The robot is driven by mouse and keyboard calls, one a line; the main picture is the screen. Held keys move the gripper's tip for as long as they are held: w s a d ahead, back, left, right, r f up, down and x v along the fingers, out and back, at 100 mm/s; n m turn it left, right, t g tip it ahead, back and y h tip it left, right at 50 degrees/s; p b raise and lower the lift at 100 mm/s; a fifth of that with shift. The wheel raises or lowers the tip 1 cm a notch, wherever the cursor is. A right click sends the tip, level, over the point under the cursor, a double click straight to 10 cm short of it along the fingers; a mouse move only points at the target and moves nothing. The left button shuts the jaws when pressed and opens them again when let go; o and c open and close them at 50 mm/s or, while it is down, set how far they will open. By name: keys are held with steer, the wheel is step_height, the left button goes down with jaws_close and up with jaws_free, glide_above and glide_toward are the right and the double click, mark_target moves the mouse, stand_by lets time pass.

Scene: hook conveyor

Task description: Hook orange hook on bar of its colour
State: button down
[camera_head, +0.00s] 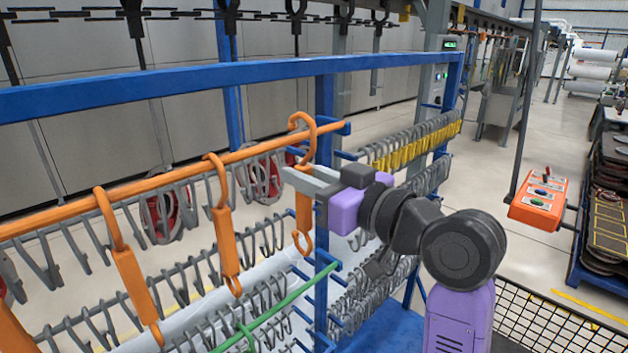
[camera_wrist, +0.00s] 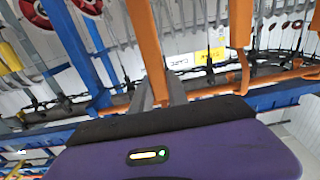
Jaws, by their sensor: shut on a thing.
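The orange bar (camera_head: 165,185) slopes up from the left edge to a blue upright at mid-picture in the head view. My gripper (camera_head: 300,181) is shut on an orange hook (camera_head: 304,218) near the bar's right end. This hook is about upright; its curved top shows over the bar's line. I cannot tell whether it bears on the bar. In the wrist view, the held hook (camera_wrist: 147,45) stands between my fingers (camera_wrist: 160,92). Other orange hooks hang on the bar to the left, a near one (camera_head: 228,240) and a farther-left one (camera_head: 130,270).
A blue top beam (camera_head: 190,78) runs above the orange bar. Grey hooks crowd the racks behind and below. A green bar (camera_head: 275,309) lies lower, and yellow hooks (camera_head: 415,147) hang at right. An orange control box (camera_head: 541,200) stands far right.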

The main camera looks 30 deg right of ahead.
steer(key=shift+w+a+f+b, duration=0.3)
steer(key=shift+w+f+b, duration=0.4)
steer(key=shift+w+f, duration=0.2)
steer(key=shift+w+a+f+b, duration=0.25)
steer(key=shift+w+f+b, duration=0.4)
steer(key=shift+w+f, duration=0.15)
steer(key=c, duration=1.2)
jaws_free()
